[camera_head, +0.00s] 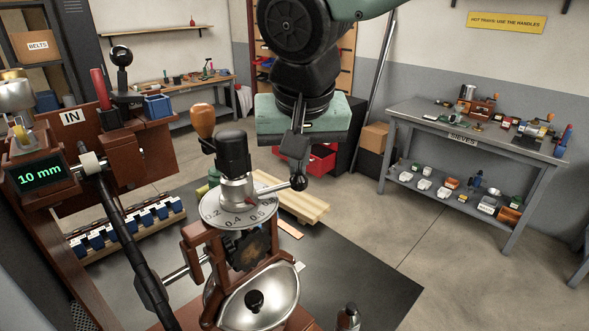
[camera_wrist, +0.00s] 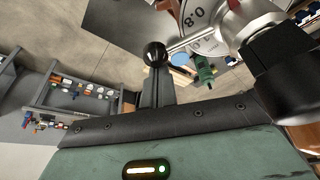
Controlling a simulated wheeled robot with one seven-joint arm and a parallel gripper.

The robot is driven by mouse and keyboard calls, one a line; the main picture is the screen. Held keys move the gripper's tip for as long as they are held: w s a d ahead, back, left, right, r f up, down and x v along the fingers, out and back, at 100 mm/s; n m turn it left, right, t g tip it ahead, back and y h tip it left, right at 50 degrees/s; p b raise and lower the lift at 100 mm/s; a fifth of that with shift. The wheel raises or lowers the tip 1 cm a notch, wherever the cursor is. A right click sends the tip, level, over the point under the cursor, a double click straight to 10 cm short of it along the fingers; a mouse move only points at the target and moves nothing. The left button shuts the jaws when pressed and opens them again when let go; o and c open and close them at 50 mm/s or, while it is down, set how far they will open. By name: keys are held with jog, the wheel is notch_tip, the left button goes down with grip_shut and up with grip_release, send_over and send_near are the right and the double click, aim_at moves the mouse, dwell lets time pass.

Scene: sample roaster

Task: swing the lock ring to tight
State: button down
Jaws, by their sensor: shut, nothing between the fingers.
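A red-brown and metal machine stands in the middle of the head view, with a numbered dial (camera_head: 238,207) under a silver collar (camera_head: 236,188) and black top. A thin lever runs right from the collar to a black ball knob (camera_head: 299,182). In the wrist view the ball knob (camera_wrist: 155,53) sits at the fingertips, with part of the dial (camera_wrist: 200,18) beyond. My gripper (camera_head: 298,162) is shut and points down just above the ball; its fingers also show in the wrist view (camera_wrist: 155,78). I cannot tell whether they touch the knob. The lock ring's tight mark is not readable.
A wooden crank knob (camera_head: 203,121) stands up left of the collar. A display reading 10 mm (camera_head: 41,175) and a black bar (camera_head: 125,235) are at the left.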

jog(key=s+m+b, duration=0.1)
jog(key=s+m+h+b, duration=0.1)
jog(key=s+m+b, duration=0.1)
jog(key=shift+d+f, duration=0.1)
jog(key=shift+d, duration=0.3)
jog(key=shift+s+b, duration=0.4)
notch_tip(320, 180, up, 10)
send_over(306, 180)
jog(key=s, duration=0.1)
jog(key=shift+b, duration=0.45)
dwell(0.4)
